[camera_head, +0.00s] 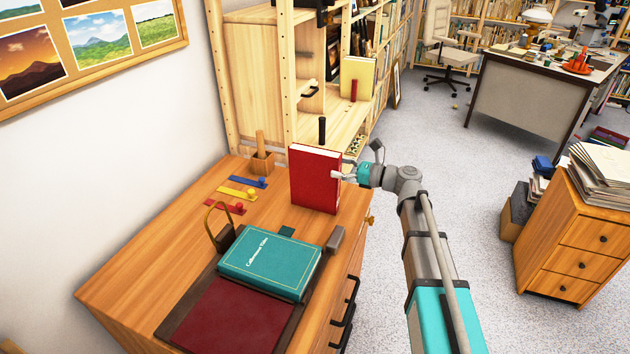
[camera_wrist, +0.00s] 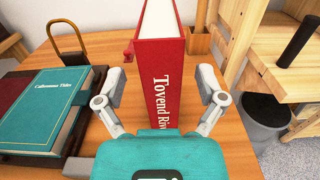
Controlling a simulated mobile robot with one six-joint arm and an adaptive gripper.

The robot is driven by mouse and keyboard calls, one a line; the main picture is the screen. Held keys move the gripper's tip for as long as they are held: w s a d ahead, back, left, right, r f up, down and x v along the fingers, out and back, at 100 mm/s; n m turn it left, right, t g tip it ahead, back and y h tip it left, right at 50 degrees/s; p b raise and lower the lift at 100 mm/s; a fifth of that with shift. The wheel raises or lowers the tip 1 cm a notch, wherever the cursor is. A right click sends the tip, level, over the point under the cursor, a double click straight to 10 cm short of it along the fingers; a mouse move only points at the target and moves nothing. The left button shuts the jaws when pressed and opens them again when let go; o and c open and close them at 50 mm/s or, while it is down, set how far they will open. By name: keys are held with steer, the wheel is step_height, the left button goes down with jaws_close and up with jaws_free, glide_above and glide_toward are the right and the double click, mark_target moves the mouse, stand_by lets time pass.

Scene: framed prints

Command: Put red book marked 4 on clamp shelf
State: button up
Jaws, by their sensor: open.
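A red book (camera_head: 316,180) stands upright on the wooden desk (camera_head: 130,282). In the wrist view the red book (camera_wrist: 163,85) shows a spine with white lettering starting "Tovend Riv"; no 4 can be read on it. My gripper (camera_wrist: 161,82) is open, its two fingers on either side of the spine with gaps between. In the head view my gripper (camera_head: 350,174) is at the book's right edge. Behind the desk is a pale wooden shelf unit (camera_head: 255,85) with a yellowish book (camera_head: 357,78) standing on it. I cannot tell which part is the clamp shelf.
Open grey floor (camera_head: 470,230) lies right of the desk.

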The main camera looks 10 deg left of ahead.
mark_target(325, 163)
steer(key=shift+w+a, duration=0.2)
steer(key=shift+a, duration=0.95)
steer(key=shift+w+a, duration=0.2)
steer(key=shift+a, duration=0.9)
jaws_close()
steer(key=shift+r, duration=0.1)
